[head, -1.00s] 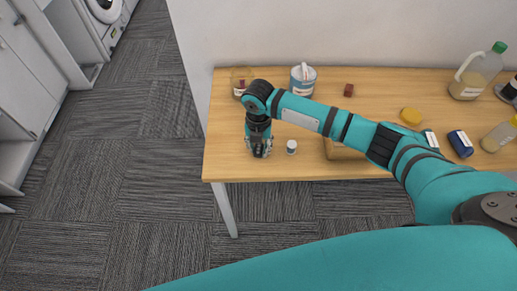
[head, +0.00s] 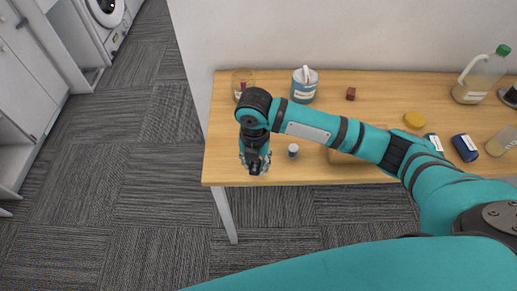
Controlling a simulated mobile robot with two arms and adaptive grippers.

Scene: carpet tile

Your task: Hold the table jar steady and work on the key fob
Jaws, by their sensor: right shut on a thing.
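My right gripper (head: 255,163) points down over the front left part of the wooden table. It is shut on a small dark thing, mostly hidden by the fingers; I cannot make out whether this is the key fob. A clear glass jar (head: 243,76) stands upright at the back left, partly hidden behind my right arm, with something reddish low in it or behind it. It looks like the table jar, and no gripper touches it. A small white-capped container (head: 293,151) stands just right of the right gripper, apart from it. My left gripper is out of view.
A box-like thing is partly hidden under my right arm.

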